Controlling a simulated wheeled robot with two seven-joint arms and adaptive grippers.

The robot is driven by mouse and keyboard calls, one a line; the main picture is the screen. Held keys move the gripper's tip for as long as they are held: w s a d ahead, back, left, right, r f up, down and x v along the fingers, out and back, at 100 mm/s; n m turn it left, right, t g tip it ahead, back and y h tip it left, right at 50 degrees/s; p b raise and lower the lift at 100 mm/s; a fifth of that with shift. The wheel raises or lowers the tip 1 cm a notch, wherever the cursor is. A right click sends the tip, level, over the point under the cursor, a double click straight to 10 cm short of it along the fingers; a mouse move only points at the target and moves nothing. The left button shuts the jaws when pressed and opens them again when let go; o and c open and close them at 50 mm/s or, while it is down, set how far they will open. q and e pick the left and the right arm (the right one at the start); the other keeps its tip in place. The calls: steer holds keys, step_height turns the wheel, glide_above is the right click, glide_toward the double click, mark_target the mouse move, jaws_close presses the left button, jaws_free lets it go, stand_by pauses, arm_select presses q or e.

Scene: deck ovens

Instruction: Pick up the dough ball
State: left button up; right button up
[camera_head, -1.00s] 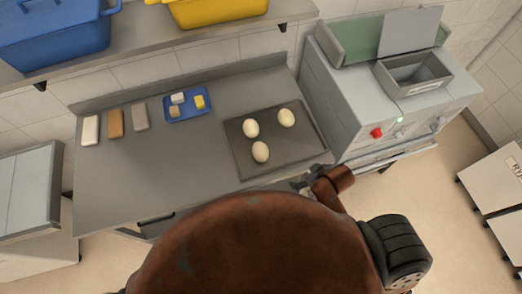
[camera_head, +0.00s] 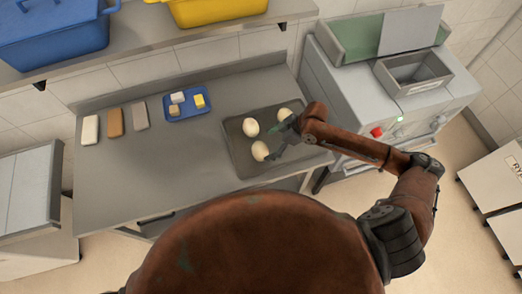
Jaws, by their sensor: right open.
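Three pale dough balls lie on a dark tray (camera_head: 240,158) on the grey worktop. One dough ball (camera_head: 250,127) is at the back left of the tray, one (camera_head: 260,151) at the front, and one (camera_head: 284,114) at the back right. My right gripper (camera_head: 277,146) is open and reaches over the tray from the right. Its fingers are close to the front ball; whether they touch it I cannot tell. The right arm partly covers the tray's right side and sits close to the back right ball. My left gripper is not in view.
A small blue tray (camera_head: 175,117) with several small blocks stands left of the dark tray. Three bars, white (camera_head: 90,130), brown (camera_head: 115,123) and grey (camera_head: 139,116), lie further left. A grey machine (camera_head: 345,105) stands on the right. The worktop front (camera_head: 150,180) is clear.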

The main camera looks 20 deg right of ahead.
mark_target(262, 147)
steer(key=p+x, duration=0.1)
steer(key=x, duration=0.6)
steer(key=shift+w+f, duration=0.2)
steer(key=shift+f, duration=0.05)
steer(key=shift+c, duration=0.7)
steer(key=c, duration=1.2)
steer(key=shift+r, duration=0.6)
steer(key=s+d+r, duration=0.2)
steer(key=s+r, duration=0.2)
steer(key=s+d+r+b, duration=0.1)
steer(key=s+d+r, duration=0.2)
steer(key=s+r, duration=0.1)
steer(key=s+d+r, duration=0.2)
steer(key=s+r, duration=0.2)
steer(key=shift+d+b, duration=0.15)
steer(key=shift+b, duration=0.15)
steer(key=shift+w+f, duration=0.1)
